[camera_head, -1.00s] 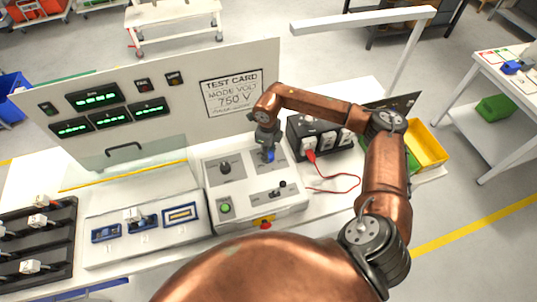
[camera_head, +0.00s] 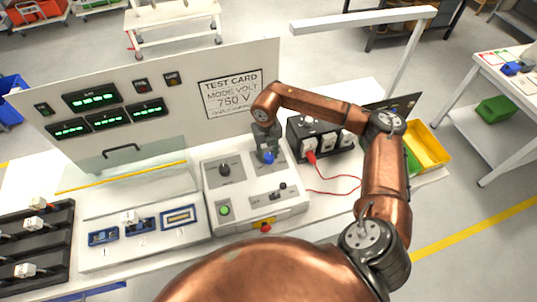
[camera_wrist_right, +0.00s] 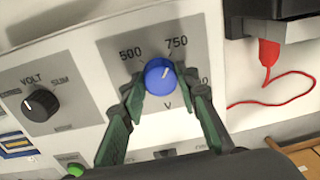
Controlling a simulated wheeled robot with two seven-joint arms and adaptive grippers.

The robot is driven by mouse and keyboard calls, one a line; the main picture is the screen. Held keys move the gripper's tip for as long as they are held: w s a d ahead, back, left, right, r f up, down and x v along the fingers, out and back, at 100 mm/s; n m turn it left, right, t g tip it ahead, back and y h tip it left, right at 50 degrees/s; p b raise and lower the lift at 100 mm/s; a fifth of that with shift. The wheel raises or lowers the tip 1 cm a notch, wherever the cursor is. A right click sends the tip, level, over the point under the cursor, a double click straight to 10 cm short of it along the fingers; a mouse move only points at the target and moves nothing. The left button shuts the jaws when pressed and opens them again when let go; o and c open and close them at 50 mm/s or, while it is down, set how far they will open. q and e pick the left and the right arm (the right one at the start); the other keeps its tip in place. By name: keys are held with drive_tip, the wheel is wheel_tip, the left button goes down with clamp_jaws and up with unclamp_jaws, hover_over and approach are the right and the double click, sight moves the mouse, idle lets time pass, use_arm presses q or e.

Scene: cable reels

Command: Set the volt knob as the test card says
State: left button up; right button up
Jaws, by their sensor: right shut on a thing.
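The blue volt knob (camera_wrist_right: 158,76) sits on a grey plate marked 500, 750 and V, with a partly hidden number at right. Its white pointer line aims up and right, roughly towards 750 or just past it. My right gripper (camera_wrist_right: 160,98) is shut on the knob, with one green finger on each side. In the head view the right gripper (camera_head: 267,151) stands over the blue knob (camera_head: 269,158) on the control box. The test card (camera_head: 231,95) reads mode volt, 750 V. My left gripper is out of view.
A black mode knob (camera_wrist_right: 41,105) marked VOLT and SUM is beside the plate. The control box (camera_head: 245,220) has a green button (camera_head: 225,210). A red plug (camera_head: 310,157) with its cable lies right of the box. Green displays (camera_head: 92,98) show on the panel.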

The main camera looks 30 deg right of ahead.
sight(268, 156)
drive_tip(key=shift+w+r+m, duration=0.1)
drive_tip(key=shift+m, duration=0.2)
idle(0.4)
drive_tip(key=o, duration=1.1)
drive_tip(key=shift+o, duration=0.3)
wheel_tip(268, 156, up, 12)
drive_tip(key=shift+a, duration=0.15)
